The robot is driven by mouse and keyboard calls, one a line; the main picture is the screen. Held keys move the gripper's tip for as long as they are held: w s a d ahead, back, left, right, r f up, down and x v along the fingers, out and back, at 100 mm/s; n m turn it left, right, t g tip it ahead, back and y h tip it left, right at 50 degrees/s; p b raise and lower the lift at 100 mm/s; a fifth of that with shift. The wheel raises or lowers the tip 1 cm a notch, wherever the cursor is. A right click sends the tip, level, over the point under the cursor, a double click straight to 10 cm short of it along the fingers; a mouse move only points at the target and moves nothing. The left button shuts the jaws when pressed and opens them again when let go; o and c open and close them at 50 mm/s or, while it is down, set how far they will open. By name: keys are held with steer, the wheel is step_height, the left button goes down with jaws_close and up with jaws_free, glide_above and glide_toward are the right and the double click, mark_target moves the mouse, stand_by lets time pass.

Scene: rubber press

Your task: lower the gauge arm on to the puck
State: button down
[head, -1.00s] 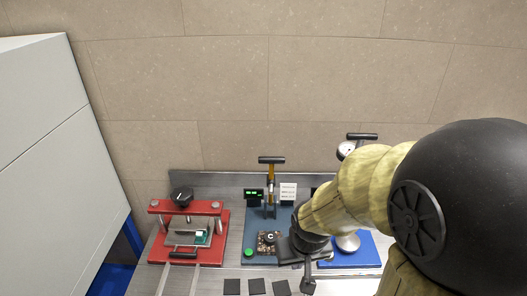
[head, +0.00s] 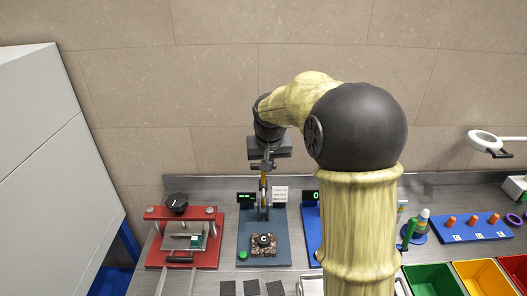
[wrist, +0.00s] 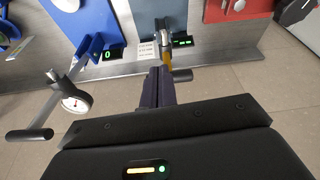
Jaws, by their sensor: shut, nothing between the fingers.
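The gauge arm (head: 264,181), with an orange stem, stands raised on the middle grey-blue station in the head view. Its orange part (wrist: 166,65) and the right end of its black crossbar handle (wrist: 182,75) show in the wrist view; the rest of the handle is hidden behind my fingers. A dark round puck marked C (head: 263,240) lies on a speckled block below. My gripper (head: 265,165) is shut and empty at the top of the arm. Its fingers (wrist: 158,72) overlap the handle in the wrist view; I cannot tell whether they touch.
A dial gauge (wrist: 74,103) with its own black handle stands on the blue station to the left in the wrist view. A red press (head: 180,240) is left in the head view. Coloured bins (head: 432,280) and a blue peg board (head: 470,228) are at right.

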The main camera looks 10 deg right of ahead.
steer(key=w+r+m+p, duration=0.1)
steer(key=w+r, duration=0.5)
steer(key=w, duration=0.2)
steer(key=shift+d+r+t, duration=0.25)
steer(key=shift+t, duration=0.05)
steer(key=shift+w, duration=0.1)
steer(key=f+p, duration=0.2)
steer(key=f, duration=0.1)
steer(key=f+p, duration=0.2)
steer(key=f, duration=0.1)
steer(key=f+p, duration=0.2)
steer(key=f, duration=0.1)
steer(key=shift+s+f, duration=0.25)
steer(key=shift+s, duration=0.05)
steer(key=shift+w+f, duration=0.1)
